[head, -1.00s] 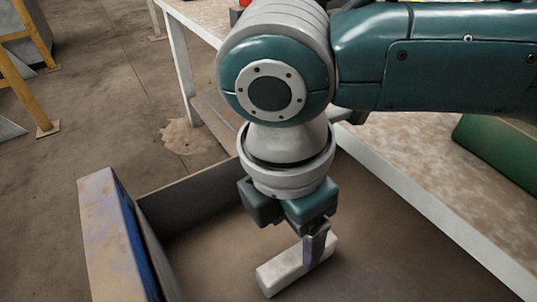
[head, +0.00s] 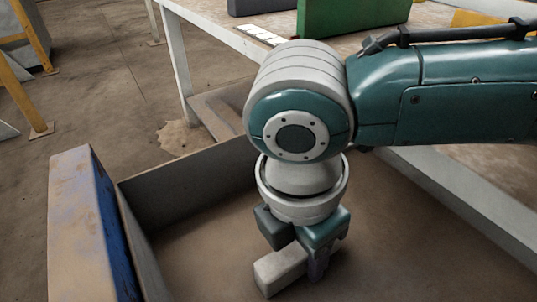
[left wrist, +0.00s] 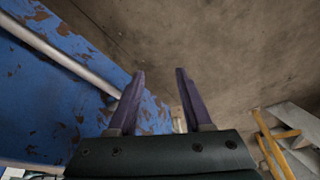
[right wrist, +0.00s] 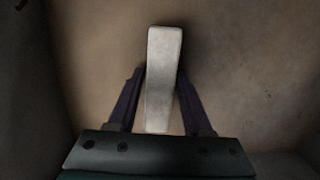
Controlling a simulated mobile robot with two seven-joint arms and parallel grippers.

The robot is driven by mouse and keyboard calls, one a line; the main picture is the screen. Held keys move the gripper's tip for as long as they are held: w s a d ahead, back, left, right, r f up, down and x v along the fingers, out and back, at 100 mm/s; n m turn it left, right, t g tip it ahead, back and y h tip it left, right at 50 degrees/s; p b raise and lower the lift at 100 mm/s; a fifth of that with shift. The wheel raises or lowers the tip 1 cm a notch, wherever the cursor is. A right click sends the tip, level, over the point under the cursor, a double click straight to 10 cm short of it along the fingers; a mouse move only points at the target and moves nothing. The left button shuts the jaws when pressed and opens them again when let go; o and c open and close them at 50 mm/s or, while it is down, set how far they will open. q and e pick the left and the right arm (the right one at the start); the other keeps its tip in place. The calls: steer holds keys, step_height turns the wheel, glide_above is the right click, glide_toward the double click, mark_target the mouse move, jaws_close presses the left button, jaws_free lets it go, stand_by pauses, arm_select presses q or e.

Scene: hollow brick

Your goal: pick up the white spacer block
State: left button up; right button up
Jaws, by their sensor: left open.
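The white spacer block (head: 281,269) is a pale, worn bar lying on the brown floor of a large bin. My right gripper (head: 298,272) reaches down over it, fingers beside its right-hand part. In the right wrist view the block (right wrist: 163,80) lies lengthwise between the two purple fingers of my right gripper (right wrist: 161,72). A small gap shows at the left finger; the right finger looks close to or touching the block. My left gripper is outside the head view.
A worktable (head: 235,38) with a green box (head: 350,14) stands behind. In the left wrist view a scuffed blue panel (left wrist: 50,90) is close at the left.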

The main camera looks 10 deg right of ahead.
jaws_close()
stand_by(0.4)
